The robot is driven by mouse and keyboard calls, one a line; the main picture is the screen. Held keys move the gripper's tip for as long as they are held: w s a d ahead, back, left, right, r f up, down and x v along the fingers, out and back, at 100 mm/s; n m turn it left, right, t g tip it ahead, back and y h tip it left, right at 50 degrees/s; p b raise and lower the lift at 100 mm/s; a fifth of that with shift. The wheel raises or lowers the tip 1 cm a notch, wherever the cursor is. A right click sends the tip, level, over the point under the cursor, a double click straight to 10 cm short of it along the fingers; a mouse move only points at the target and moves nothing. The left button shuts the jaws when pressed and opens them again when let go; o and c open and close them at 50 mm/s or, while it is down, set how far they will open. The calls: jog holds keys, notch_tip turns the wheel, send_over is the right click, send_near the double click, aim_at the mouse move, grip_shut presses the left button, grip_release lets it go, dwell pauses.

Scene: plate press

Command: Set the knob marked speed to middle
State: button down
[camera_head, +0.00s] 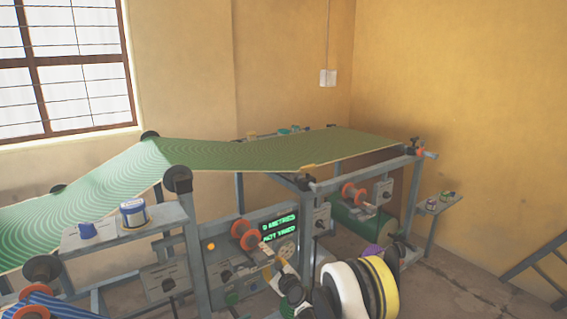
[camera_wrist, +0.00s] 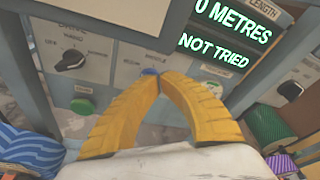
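A grey control panel (camera_wrist: 112,68) fills the upper part of the wrist view. Small print that looks like "middle" stands on it just above a blue round piece (camera_wrist: 150,71). I cannot read a "speed" label; the blue piece may be the speed knob, mostly hidden by my fingers. My gripper (camera_wrist: 162,77) has its two yellow fingertips brought together right in front of this piece. I see no gap and nothing held between them; contact with the panel cannot be told. In the head view my arm reaches the machine's front.
A black knob (camera_wrist: 70,60) marked drive and a green button (camera_wrist: 82,105) are left of my fingers. Another black knob (camera_wrist: 290,90) is right, below the display (camera_wrist: 228,40) reading "0 METRES, NOT TRIED".

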jog(key=shift+s+d+f, duration=0.15)
jog(key=shift+s+d, duration=0.1)
jog(key=shift+s, duration=0.5)
jog(key=w+a+f, duration=0.2)
jog(key=w+a, duration=0.1)
jog(key=a, duration=0.2)
jog(key=shift+w+a, duration=0.2)
jog(key=shift+a, duration=0.15)
jog(key=shift+w+d, duration=0.15)
jog(key=shift+d, duration=0.2)
dwell(0.7)
